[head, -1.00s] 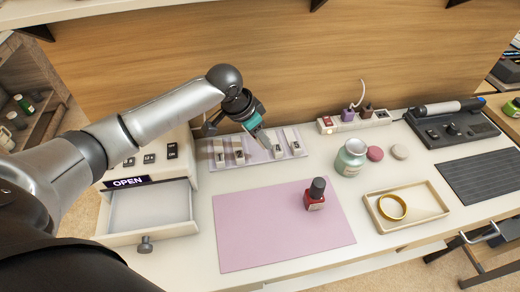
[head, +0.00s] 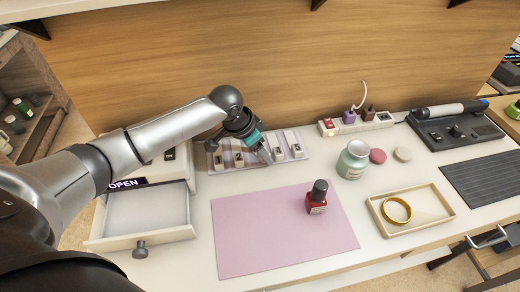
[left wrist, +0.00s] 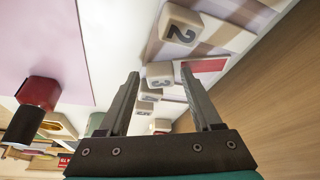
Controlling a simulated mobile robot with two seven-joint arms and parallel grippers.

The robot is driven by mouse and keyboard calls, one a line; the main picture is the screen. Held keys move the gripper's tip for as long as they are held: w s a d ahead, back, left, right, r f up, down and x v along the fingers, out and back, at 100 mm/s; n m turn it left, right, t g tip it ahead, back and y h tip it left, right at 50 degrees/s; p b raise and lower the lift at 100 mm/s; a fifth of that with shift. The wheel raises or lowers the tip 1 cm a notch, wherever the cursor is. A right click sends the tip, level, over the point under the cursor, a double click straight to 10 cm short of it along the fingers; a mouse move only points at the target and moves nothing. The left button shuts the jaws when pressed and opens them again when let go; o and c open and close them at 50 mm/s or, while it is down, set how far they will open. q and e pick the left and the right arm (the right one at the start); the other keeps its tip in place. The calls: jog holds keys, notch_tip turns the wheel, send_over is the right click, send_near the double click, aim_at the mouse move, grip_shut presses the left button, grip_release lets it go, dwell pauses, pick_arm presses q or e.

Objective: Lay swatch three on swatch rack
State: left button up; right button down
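The swatch rack (head: 228,167) is a pale panel at the back of the desk, carrying small numbered blocks. In the left wrist view the block marked 2 (left wrist: 181,25) and the block marked 3 (left wrist: 159,76) show. A flat red swatch with a pale edge (left wrist: 205,65) lies beside block 3, apparently on the rack; the right-hand finger partly covers it. My left gripper (head: 267,157) is low over the rack between blocks 2 and 3. In the left wrist view its fingers (left wrist: 158,85) are apart with no swatch visible between them. My right gripper is not in view.
An open drawer (head: 116,236) is below the small cabinet at left. A pink mat (head: 265,235) holds a red polish bottle (head: 317,198). A green jar (head: 352,160), power strip (head: 352,124) and tray with a gold ring (head: 440,208) are to the right.

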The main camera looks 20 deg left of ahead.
pick_arm(q)
jog(key=shift+o, duration=0.3)
jog(key=shift+r, duration=0.15)
jog(key=p+v, duration=0.4)
jog(key=v, duration=0.8)
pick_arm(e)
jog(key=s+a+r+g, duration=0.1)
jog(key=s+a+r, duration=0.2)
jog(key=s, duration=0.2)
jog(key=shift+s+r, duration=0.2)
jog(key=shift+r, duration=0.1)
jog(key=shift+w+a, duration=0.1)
